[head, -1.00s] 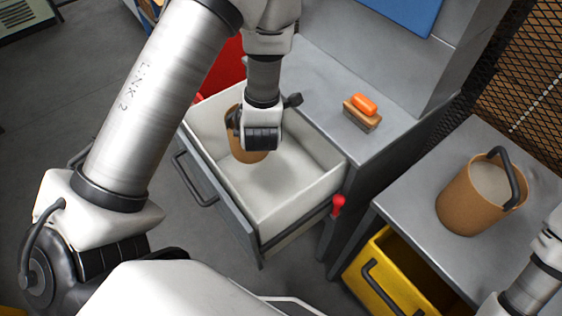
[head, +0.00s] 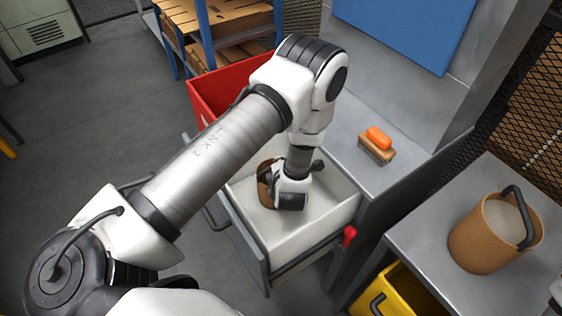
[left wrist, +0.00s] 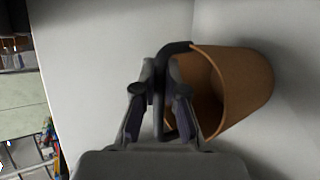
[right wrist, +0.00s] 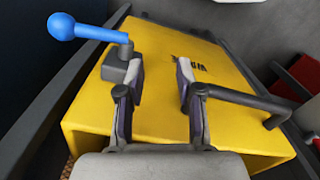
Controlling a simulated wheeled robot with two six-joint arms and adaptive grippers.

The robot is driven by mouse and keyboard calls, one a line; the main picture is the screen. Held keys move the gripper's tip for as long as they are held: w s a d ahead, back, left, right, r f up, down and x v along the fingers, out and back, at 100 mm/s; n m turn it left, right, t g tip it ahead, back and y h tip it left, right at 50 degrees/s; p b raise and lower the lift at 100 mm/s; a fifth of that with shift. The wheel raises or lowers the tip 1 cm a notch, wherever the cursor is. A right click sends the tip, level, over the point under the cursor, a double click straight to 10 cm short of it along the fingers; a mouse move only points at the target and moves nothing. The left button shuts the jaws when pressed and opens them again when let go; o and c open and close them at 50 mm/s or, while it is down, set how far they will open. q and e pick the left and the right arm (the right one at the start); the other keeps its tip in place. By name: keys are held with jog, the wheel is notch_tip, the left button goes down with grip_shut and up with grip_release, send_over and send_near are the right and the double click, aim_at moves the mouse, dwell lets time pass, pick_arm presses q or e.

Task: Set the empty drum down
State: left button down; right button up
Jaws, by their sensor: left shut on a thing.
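The empty drum (head: 264,183) is a brown open bucket with a dark handle, inside the pale open drawer (head: 321,226). My left gripper (head: 273,189) is over the drum and partly hides it. In the left wrist view, the gripper (left wrist: 164,92) is shut on the handle and the drum (left wrist: 240,88) shows its hollow inside beside the drawer's pale wall. I cannot tell whether the drum touches the drawer floor. My right gripper (right wrist: 159,78) is open and empty in front of a yellow bin (right wrist: 165,115).
A second brown drum (head: 485,240), filled with something pale, stands on the grey bench at right. An orange-topped brush (head: 377,145) lies on the cabinet top. A red bin (head: 205,97) stands behind the drawer. The drawer floor right of the drum looks clear.

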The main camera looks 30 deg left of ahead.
pick_arm(q)
jog(key=shift+a, duration=0.1)
jog(key=shift+f, duration=0.15)
jog(key=c, duration=1.2)
grip_release()
jog(key=shift+c, duration=0.2)
jog(key=shift+r, duration=0.25)
jog(key=p+v, duration=0.7)
jog(key=v, duration=0.5)
jog(key=shift+p, duration=0.35)
